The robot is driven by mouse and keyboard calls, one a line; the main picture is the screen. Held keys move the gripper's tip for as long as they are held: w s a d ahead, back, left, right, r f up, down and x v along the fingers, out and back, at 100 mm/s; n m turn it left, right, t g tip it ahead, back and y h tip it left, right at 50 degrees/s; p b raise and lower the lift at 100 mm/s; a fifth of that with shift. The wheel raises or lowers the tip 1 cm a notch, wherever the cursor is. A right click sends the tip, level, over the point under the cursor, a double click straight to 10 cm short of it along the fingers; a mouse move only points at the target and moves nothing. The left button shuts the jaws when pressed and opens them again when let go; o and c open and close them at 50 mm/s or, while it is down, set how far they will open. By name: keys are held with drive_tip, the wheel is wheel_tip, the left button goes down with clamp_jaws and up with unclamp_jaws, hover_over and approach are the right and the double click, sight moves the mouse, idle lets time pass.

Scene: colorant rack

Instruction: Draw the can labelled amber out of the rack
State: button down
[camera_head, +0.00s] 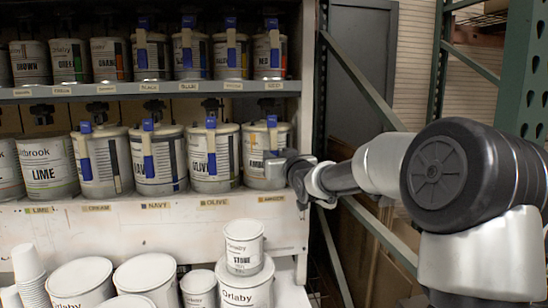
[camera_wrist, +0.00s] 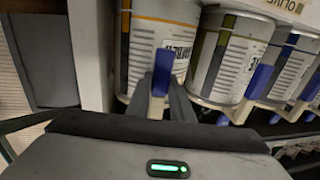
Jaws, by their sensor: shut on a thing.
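The amber can (camera_head: 255,143) stands at the right end of the lower shelf, above the shelf tag reading AMBER. It is a white and grey can with a coloured stripe and a blue handle (camera_head: 272,133) on its front. My gripper (camera_head: 277,165) reaches in from the right at the can's front. In the wrist view the can (camera_wrist: 162,30) fills the top middle, its print seen upside down. There my gripper (camera_wrist: 162,92) has its two dark fingers shut on either side of the blue handle (camera_wrist: 162,70). The fingers partly cover the can's lower part in the head view.
The olive can (camera_head: 212,158) stands just left, close beside the amber can, with navy, cream and lime cans beyond. The rack's white upright (camera_head: 307,100) is close on the right. An upper shelf (camera_head: 150,90) with several cans runs above. White tubs (camera_head: 148,275) stand below in front.

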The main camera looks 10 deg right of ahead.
drive_tip(key=shift+a+r, duration=0.1)
drive_tip(key=shift+r, duration=0.2)
